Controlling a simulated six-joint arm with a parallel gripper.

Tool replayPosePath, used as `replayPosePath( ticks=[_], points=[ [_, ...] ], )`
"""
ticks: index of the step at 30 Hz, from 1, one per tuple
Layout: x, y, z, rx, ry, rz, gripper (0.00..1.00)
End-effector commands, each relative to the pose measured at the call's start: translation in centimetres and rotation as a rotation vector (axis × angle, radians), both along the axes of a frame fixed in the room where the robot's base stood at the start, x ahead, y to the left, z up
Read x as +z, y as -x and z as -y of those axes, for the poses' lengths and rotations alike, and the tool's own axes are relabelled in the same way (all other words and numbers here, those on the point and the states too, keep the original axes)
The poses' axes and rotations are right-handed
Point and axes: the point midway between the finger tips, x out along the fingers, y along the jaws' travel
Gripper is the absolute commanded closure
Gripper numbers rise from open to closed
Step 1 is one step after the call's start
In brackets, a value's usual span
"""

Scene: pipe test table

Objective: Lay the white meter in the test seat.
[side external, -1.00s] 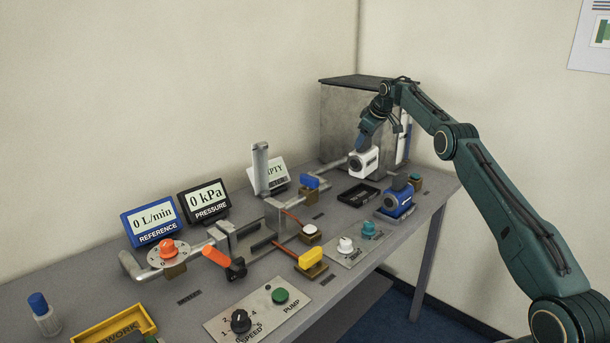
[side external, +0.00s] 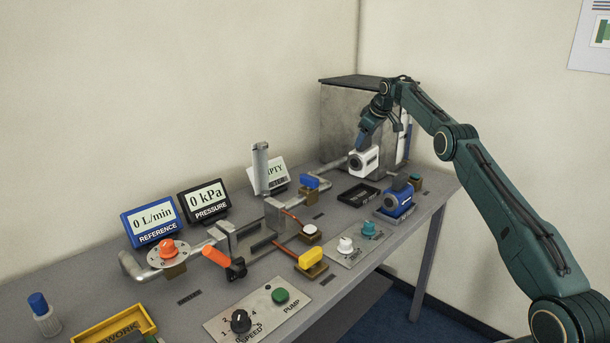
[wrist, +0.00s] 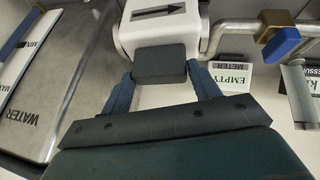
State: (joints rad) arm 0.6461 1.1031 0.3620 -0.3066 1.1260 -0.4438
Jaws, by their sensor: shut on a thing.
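The white meter (side external: 367,160) is a boxy white body with a dark round end, in front of the grey tank. My gripper (side external: 368,138) is shut on it from above. In the wrist view the white meter (wrist: 160,32) carries a black arrow pointing right, and my gripper's fingers (wrist: 160,82) reach to it on both sides of a dark block. I cannot tell whether the meter touches the table. What looks like the test seat (side external: 256,243) is the gap in the pipe line between two grey upright blocks, left of the meter; no meter lies in it.
A black tray (side external: 358,194) and a blue meter (side external: 397,204) stand near the white meter. A water tank (side external: 345,120) is behind it. The pipe with a blue valve (side external: 309,182), a tall upright post (side external: 261,168), an orange lever (side external: 216,257) and a yellow valve (side external: 311,257) surround the seat.

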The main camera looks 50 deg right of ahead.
Motion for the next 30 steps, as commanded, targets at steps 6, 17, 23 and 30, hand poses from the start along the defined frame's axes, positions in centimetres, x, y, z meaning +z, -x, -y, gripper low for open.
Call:
replayPosePath(
  ticks=[6, 17, 23, 30],
  points=[
    [0.4, -0.1, 0.0, 0.0, 0.005, 0.008, 1.0],
    [1.3, -0.9, -1.6, -0.003, 0.003, 0.008, 1.0],
    [2.9, -2.6, -5.2, -0.015, -0.004, 0.011, 1.0],
    [5.7, -4.9, -11.9, -0.039, -0.019, 0.012, 1.0]
  ],
)
